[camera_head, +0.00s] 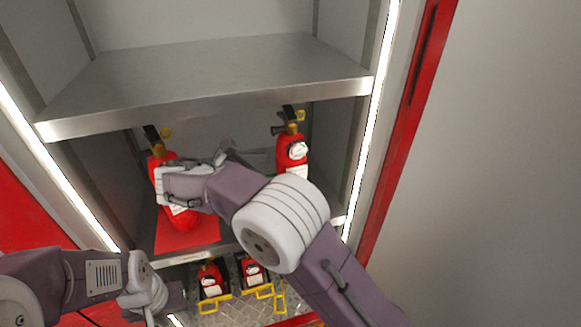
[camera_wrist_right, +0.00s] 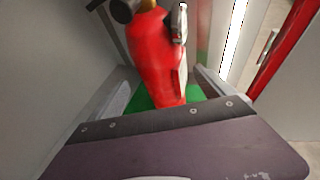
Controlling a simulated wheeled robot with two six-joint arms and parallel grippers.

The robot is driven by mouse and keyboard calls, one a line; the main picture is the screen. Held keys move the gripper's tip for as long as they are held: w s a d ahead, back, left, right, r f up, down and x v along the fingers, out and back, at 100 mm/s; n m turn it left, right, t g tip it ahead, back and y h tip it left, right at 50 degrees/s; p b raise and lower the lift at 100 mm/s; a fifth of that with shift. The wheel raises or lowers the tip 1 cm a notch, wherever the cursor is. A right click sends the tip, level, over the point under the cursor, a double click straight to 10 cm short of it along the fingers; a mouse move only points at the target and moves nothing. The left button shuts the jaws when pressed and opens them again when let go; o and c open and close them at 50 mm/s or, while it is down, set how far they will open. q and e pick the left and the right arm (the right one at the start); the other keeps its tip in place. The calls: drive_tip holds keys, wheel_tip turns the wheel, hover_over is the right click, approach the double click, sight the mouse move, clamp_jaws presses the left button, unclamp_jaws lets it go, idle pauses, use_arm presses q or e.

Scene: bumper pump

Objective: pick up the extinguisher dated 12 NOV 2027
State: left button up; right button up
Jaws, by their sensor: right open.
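Two red extinguishers stand in the lower shelf bay. The left extinguisher (camera_head: 181,217) stands on a red mat (camera_head: 203,233), partly hidden by my right wrist. The right extinguisher (camera_head: 291,153) has a round white tag and a pale label; dates are unreadable. My right gripper (camera_head: 254,154) points right toward this one. In the right wrist view, a red extinguisher (camera_wrist_right: 157,62) stands upright on a green mat (camera_wrist_right: 142,101), ahead of and between the open fingers; I see no grip on it. My left gripper (camera_head: 176,296) is low at the left, its jaws unclear.
A metal shelf (camera_head: 210,72) spans just above the extinguishers. Bright strips line both cabinet edges. Below, two small red items (camera_head: 212,281) sit in yellow-framed holders (camera_head: 214,304) on a metal plate. A grey panel lies right.

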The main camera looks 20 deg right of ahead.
sight(280, 164)
drive_tip(key=x, duration=0.2)
drive_tip(key=p+x, duration=0.1)
drive_tip(key=x, duration=0.1)
drive_tip(key=shift+w+d+r, duration=0.15)
drive_tip(key=shift+d, duration=0.1)
drive_tip(key=shift+w+d+f, duration=0.1)
drive_tip(key=shift+d+f, duration=0.15)
drive_tip(key=shift+d, duration=0.05)
clamp_jaws()
drive_tip(key=shift+w+r, duration=0.15)
